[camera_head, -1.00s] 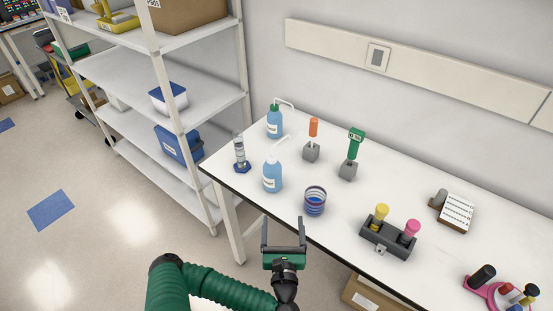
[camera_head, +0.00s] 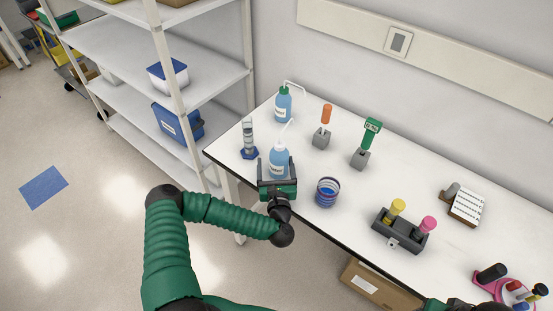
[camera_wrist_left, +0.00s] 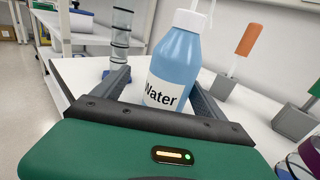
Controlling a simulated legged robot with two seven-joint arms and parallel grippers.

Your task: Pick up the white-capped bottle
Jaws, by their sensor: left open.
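The white-capped bottle (camera_head: 279,161) is light blue with a white cap and spout, and stands upright near the front left edge of the white table. In the left wrist view the bottle (camera_wrist_left: 176,62) bears a "Water" label, and its base is hidden behind the gripper body. My left gripper (camera_head: 277,180) is open, with its fingers on either side of the bottle; it also shows in the left wrist view (camera_wrist_left: 160,88). A gap shows between the left finger and the bottle; contact on the right is unclear. Only part of my right arm shows at the bottom right; its gripper is not clearly visible.
A green-capped blue bottle (camera_head: 283,106) stands behind, and a cylinder on a blue base (camera_head: 249,140) stands to the left. A blue-striped cup (camera_head: 327,192) is close on the right. Orange (camera_head: 322,128) and green (camera_head: 367,144) tools stand in grey blocks further back.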

